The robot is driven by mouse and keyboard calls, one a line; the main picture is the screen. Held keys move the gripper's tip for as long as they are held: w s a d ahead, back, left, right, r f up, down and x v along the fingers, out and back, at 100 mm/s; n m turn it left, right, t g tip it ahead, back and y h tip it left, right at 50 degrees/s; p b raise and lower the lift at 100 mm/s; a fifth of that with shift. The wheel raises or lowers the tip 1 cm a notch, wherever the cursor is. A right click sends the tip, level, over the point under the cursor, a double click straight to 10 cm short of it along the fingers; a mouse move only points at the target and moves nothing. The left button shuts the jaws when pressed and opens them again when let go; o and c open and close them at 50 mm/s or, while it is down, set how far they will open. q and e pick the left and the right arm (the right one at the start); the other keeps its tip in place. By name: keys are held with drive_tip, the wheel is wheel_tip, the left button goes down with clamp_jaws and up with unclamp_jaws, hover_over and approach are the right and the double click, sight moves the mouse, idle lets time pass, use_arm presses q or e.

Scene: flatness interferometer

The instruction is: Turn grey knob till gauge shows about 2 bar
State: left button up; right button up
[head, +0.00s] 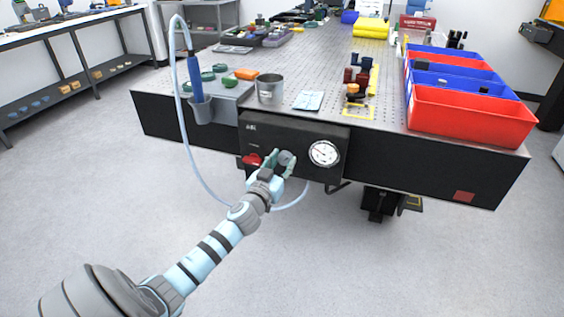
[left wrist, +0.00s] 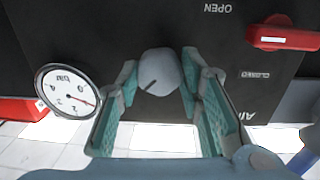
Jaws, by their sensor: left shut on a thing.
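The grey knob (head: 287,158) is on the front of a black panel (head: 318,128) at the bench's front edge. In the left wrist view the knob (left wrist: 160,72) has a dark pointer line, slanting toward the lower left. My left gripper (head: 282,163) is shut on the knob, with teal fingers on both sides of it, also in the left wrist view (left wrist: 160,85). The round white gauge (head: 324,153) is right of the knob. In the left wrist view the gauge (left wrist: 68,91) appears upside down, its red needle near 1 bar. My right gripper is not in view.
A red valve handle (head: 251,160) is close left of my gripper, near OPEN and CLOSED labels in the left wrist view. A pale hose (head: 197,172) loops left and below the panel. Red and blue bins (head: 470,115) stand on the bench. Floor in front is clear.

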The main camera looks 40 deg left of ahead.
use_arm(q)
drive_tip(key=shift+r+m+p, duration=0.1)
drive_tip(key=shift+m+p, duration=0.25)
drive_tip(key=shift+m, duration=0.85)
drive_tip(key=o, duration=1.2)
drive_tip(key=shift+c, duration=0.2)
drive_tip(key=shift+s, duration=0.15)
drive_tip(key=v, duration=1.1)
drive_tip(key=shift+s, duration=0.35)
